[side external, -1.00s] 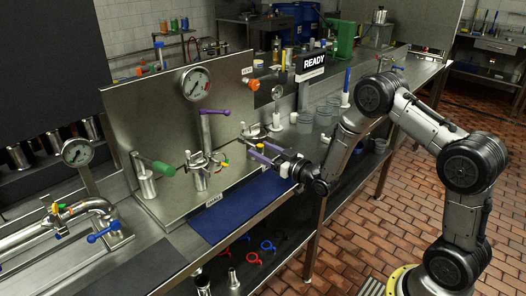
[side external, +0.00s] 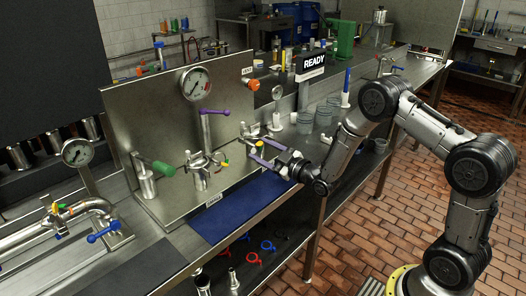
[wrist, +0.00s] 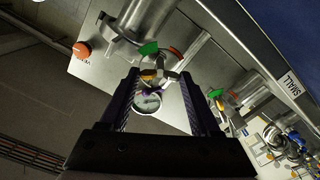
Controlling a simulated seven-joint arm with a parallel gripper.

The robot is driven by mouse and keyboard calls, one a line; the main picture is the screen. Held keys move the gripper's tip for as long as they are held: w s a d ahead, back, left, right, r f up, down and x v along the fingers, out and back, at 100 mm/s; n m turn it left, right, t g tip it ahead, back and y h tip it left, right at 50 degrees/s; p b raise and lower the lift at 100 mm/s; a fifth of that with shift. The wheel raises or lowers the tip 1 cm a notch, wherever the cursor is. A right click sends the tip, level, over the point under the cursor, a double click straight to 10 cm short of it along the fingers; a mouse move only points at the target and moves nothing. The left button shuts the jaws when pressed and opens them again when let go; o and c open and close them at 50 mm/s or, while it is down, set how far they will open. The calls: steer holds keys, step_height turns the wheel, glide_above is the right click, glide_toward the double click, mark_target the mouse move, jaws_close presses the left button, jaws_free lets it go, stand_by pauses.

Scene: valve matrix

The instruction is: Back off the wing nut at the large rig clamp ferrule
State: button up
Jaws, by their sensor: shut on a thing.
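The far clamp ferrule (wrist: 165,62) sits on the steel panel, with coloured green, red and yellow parts around it in the wrist view. The wing nut (wrist: 148,75) shows its yellow part between my fingers; the rest is hard to make out. My gripper (side external: 256,149), with purple fingers, reaches in from the right over the bench and is shut on the wing nut. In the wrist view the two fingers of my gripper (wrist: 157,75) stand on either side of the clamp. The contact points are too small to see clearly.
A round gauge (side external: 195,84) is on the panel. The blue mat (side external: 243,204) is bare. Clear beakers (side external: 324,115) stand right of the gripper.

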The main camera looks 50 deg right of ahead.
steer(key=o, duration=1.4)
steer(key=shift+s, duration=0.1)
steer(key=shift+s, duration=6.8)
steer(key=shift+a, duration=0.1)
